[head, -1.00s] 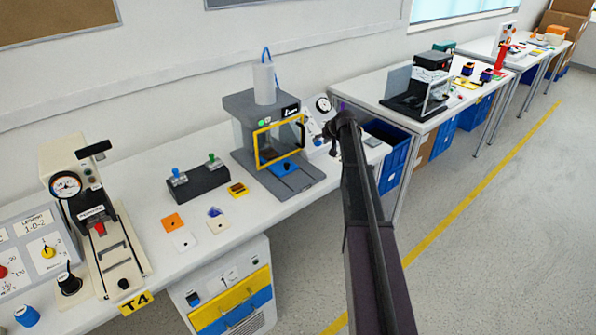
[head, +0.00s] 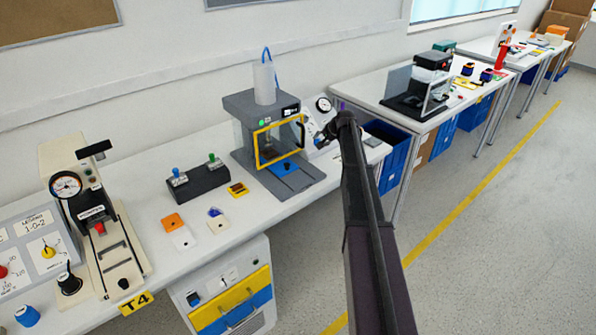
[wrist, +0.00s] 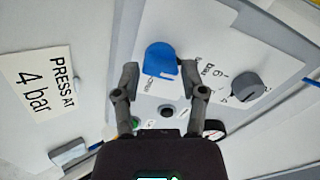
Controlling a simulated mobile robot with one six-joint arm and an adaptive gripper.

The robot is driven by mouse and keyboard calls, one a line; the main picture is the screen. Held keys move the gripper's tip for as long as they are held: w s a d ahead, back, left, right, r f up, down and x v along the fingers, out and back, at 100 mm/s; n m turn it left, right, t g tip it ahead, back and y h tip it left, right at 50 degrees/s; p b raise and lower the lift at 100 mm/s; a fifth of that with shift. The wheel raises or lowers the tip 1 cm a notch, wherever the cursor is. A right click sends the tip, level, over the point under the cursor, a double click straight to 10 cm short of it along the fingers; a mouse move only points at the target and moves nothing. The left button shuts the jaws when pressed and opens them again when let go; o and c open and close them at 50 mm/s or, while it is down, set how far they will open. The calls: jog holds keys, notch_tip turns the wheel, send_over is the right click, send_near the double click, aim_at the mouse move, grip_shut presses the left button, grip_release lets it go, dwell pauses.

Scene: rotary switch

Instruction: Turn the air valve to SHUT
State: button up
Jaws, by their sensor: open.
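A blue knob (wrist: 161,60) sits on a white panel (wrist: 205,35) in the wrist view, with small lettering beside it that I cannot read fully. It looks like the air valve, but its setting is not clear. My gripper (wrist: 165,84) is open, its two fingers apart, with the knob just beyond and between the tips. I cannot tell whether either finger touches it. In the head view my gripper (head: 325,133) is at the panel right of the press (head: 268,130) and hides much of that panel.
A grey knob (wrist: 246,86) on the same panel, near "bar" and "6" marks, is right of my fingers. A "PRESS AT 4 bar" sign (wrist: 45,82) is at the left. A round gauge (head: 323,104) stands behind my gripper in the head view.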

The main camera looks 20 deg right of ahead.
jog(key=m, duration=0.4)
jog(key=p+v, duration=1.1)
jog(key=v, duration=0.3)
jog(key=s+a+f+n+g, duration=0.1)
jog(key=s+a+n+g, duration=0.1)
jog(key=s+a, duration=0.5)
jog(key=s+a+f+n+g, duration=0.2)
jog(key=s+a+n, duration=0.3)
jog(key=a, duration=0.9)
jog(key=shift+s+a+f+n+g+h, duration=0.2)
jog(key=shift+s+n+g+h, duration=0.1)
jog(key=shift+s, duration=1.45)
jog(key=s+a+n+g+h, duration=0.1)
jog(key=s+a+n, duration=0.2)
jog(key=s, duration=0.5)
jog(key=s+a+f+n+g+h, duration=0.1)
jog(key=s+a+n+g, duration=0.1)
jog(key=s+a, duration=0.4)
jog(key=s+n, duration=0.1)
jog(key=s, duration=0.2)
jog(key=shift+a, duration=0.2)
